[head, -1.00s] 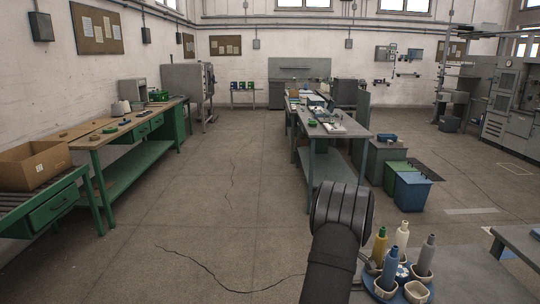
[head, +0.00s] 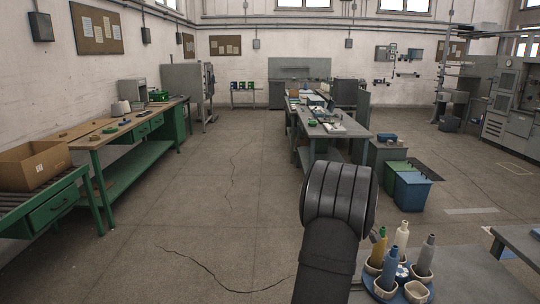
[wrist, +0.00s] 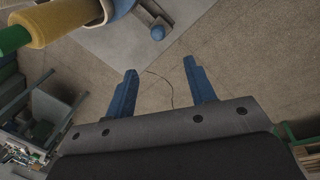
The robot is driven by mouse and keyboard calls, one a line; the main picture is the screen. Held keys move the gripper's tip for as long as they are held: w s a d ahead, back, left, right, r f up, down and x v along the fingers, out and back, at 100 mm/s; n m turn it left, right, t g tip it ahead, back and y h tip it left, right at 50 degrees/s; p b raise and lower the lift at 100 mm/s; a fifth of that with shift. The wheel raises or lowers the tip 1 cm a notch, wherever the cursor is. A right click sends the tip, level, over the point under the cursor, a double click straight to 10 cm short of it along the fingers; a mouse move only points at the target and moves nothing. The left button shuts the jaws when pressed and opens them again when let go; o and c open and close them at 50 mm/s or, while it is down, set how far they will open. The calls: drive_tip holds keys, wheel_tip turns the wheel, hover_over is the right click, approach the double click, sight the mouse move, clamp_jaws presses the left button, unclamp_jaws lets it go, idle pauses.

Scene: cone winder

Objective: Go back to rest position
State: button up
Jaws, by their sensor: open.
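My gripper (wrist: 160,70) is open and empty in the wrist view, its two blue fingers apart with floor behind them. In the head view my arm hides most of it. Several cones stand upright on a blue-based holder with cream cups at the lower right of the head view: a yellow one with a green tip (head: 378,250), a blue one (head: 388,268), a cream one (head: 402,238) and a grey one (head: 426,256). The yellow cone (wrist: 65,22) also shows at the wrist view's top left, apart from my fingers.
The holder stands on a grey surface (head: 455,275) at the lower right. A long grey bench (head: 345,128), with green and blue bins (head: 411,190) beside it, stands farther off. A green bench (head: 135,150) and a cardboard box (head: 35,165) are on the left. The floor between is clear.

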drive_tip(key=f, duration=0.4)
drive_tip(key=w+d+f, duration=0.1)
drive_tip(key=f, duration=0.4)
drive_tip(key=w+f, duration=0.1)
drive_tip(key=f, duration=0.3)
drive_tip(key=shift+d+f, duration=0.2)
drive_tip(key=shift+d, duration=0.05)
drive_tip(key=d, duration=0.3)
drive_tip(key=shift+d, duration=0.25)
wheel_tip(320, 180, up, 16)
drive_tip(key=s+a+r, duration=0.1)
drive_tip(key=s+a, duration=0.1)
drive_tip(key=s, duration=0.1)
drive_tip(key=s+d+r+m+t+y, duration=0.1)
drive_tip(key=s+d+r+m+t, duration=0.1)
drive_tip(key=s+r+m, duration=0.6)
drive_tip(key=s+d+m, duration=0.1)
drive_tip(key=m, duration=0.2)
drive_tip(key=shift+t, duration=0.4)
drive_tip(key=shift+o, duration=0.2)
